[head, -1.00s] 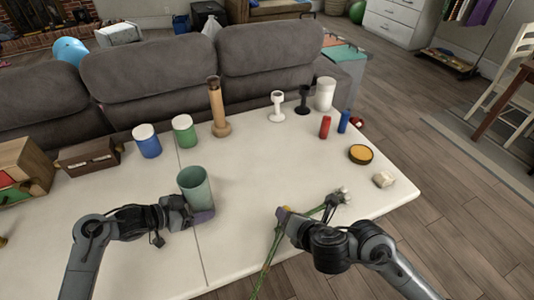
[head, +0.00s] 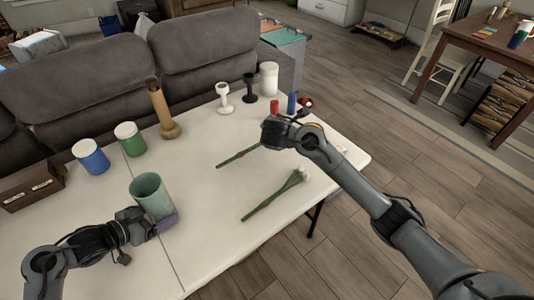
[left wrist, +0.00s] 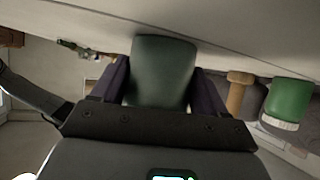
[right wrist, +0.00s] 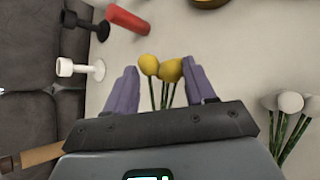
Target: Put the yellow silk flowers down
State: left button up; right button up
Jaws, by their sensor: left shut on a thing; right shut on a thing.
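The yellow silk flowers (right wrist: 170,70) show in the right wrist view, their green stems running between the purple fingers of my right gripper (right wrist: 163,88), which is shut on them. In the head view their stems (head: 238,156) reach left from under my right gripper (head: 272,132), low over the white table (head: 215,240); the heads are hidden there by my arm. I cannot tell whether they touch the table. My left gripper (head: 160,215) is shut on a green cup (head: 152,194), which stands upright; the cup also fills the middle of the left wrist view (left wrist: 163,72).
White flowers (head: 280,192) lie on the table in front of my right arm. A white goblet (head: 223,98), a black goblet (head: 249,88), a white canister (head: 269,78) and red and blue cylinders (head: 292,102) stand behind. The table's front middle is clear.

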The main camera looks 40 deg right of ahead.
jog(key=shift+f, duration=3.8)
jog(key=o, duration=1)
jog(key=shift+s, duration=0.1)
jog(key=v, duration=1.2)
jog(key=shift+c, duration=0.2)
